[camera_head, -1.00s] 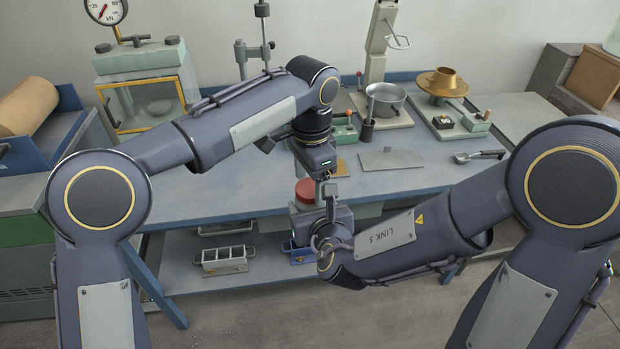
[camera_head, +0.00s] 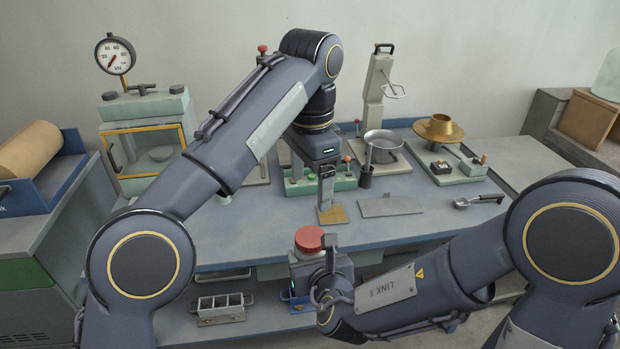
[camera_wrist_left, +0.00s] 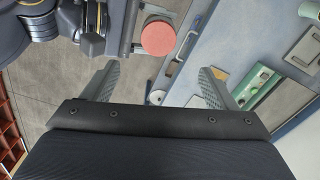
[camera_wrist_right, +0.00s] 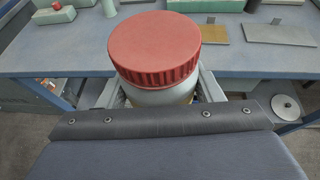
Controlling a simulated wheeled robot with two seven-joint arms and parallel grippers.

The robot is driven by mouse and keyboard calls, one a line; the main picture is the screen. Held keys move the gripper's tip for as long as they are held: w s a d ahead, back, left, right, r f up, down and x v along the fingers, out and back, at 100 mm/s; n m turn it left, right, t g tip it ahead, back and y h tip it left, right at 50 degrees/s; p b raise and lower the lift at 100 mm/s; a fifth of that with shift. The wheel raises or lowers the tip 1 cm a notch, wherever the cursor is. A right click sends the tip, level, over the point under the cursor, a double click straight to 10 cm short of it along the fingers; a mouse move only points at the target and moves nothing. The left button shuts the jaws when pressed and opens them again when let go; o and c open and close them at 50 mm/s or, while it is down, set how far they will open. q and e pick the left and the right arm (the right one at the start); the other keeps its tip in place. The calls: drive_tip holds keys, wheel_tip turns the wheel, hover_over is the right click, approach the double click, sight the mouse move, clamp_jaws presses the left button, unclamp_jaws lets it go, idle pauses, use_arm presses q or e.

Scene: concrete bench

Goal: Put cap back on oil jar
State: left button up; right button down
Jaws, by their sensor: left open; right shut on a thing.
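The red ribbed cap (camera_head: 309,238) sits on top of the oil jar and looks level in the right wrist view (camera_wrist_right: 155,45). I cannot tell how tightly it is seated. The pale jar body (camera_wrist_right: 160,97) shows just below the cap, between the fingers of my right gripper (camera_wrist_right: 162,88), which is shut on it. The jar is upright in front of the bench edge. My left gripper (camera_head: 327,203) is open and empty, above the bench beyond the jar. In the left wrist view the cap (camera_wrist_left: 158,38) lies past the open fingertips, apart from them.
A gauge press (camera_head: 145,140) stands at left. A metal mould (camera_head: 222,308) is on the shelf below.

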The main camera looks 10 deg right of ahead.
use_arm(q)
drive_tip(key=shift+a+r, duration=0.1)
idle(0.6)
drive_tip(key=s+a+n+t+h, duration=0.1)
drive_tip(key=s+a+n, duration=0.2)
drive_tip(key=a, duration=0.7)
drive_tip(key=s+a+n+t+h, duration=0.1)
drive_tip(key=s+a+n, duration=0.25)
drive_tip(key=a, duration=0.75)
drive_tip(key=s+a+f+n+t, duration=0.1)
drive_tip(key=s+a+f+n, duration=0.1)
drive_tip(key=s+f, duration=0.3)
drive_tip(key=s+a+f+n+t+h, duration=0.1)
drive_tip(key=s+a+f+n, duration=0.2)
drive_tip(key=s+f+n, duration=0.1)
drive_tip(key=s+a+f+n+t, duration=0.1)
drive_tip(key=s+a+f+n, duration=0.2)
drive_tip(key=s+f, duration=0.4)
drive_tip(key=shift+s+a+n+t+h, duration=0.15)
drive_tip(key=shift+s+n+t+h, duration=0.15)
drive_tip(key=shift+s+n+h, duration=0.25)
drive_tip(key=shift+f, duration=0.15)
